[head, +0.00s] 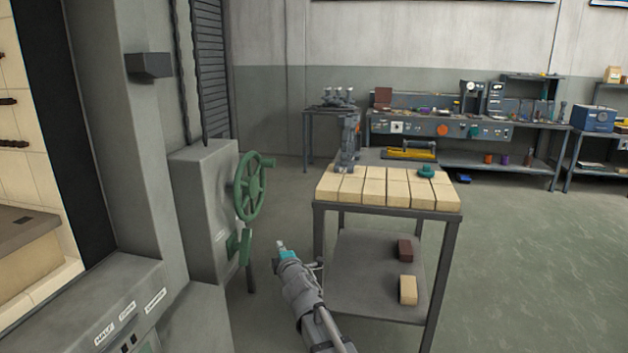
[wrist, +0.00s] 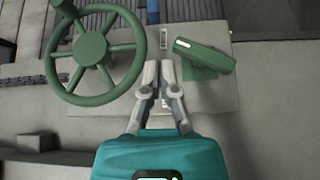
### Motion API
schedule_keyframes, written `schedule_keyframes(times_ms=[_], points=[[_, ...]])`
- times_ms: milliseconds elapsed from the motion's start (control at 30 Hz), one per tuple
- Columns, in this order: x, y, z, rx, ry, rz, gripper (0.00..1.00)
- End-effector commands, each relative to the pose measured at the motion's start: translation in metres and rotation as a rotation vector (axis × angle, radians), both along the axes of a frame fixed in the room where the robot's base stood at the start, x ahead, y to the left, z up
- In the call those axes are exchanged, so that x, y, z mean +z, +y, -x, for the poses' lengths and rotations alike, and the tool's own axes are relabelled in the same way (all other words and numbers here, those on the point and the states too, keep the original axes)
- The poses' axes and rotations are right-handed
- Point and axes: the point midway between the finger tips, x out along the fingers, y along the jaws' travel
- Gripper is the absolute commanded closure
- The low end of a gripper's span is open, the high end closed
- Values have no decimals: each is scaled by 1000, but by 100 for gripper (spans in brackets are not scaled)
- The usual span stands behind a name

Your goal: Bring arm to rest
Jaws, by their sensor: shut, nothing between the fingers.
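My gripper (head: 281,246) is at the end of my arm, low in the middle of the head view, left of the brick-topped table. In the wrist view my gripper (wrist: 158,68) points at the grey housing, with its fingers together and nothing between them. A green handwheel (head: 251,187) is on the side of the grey housing (head: 205,215). The handwheel also shows at the upper left of the wrist view (wrist: 92,47). A green lever handle (head: 240,246) sits below the wheel. It shows right of my fingertips in the wrist view (wrist: 205,56). My gripper appears apart from both.
A metal table (head: 316,208) topped with pale bricks stands right of my arm. Its lower shelf (head: 350,275) holds a dark brick (head: 405,250) and a pale brick (head: 408,290). A furnace opening (head: 35,180) is at left. Workbenches line the back wall. Floor at right is clear.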

Motion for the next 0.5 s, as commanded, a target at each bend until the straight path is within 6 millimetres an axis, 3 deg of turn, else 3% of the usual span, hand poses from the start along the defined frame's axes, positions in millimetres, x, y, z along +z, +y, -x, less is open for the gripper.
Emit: schedule_keyframes(times_ms=[100,267,500], points=[[-20,-46,0,-125,143,-87,100],[-51,-103,8,-299,341,-221,100],[-100,-177,41,-561,629,-425,100]])
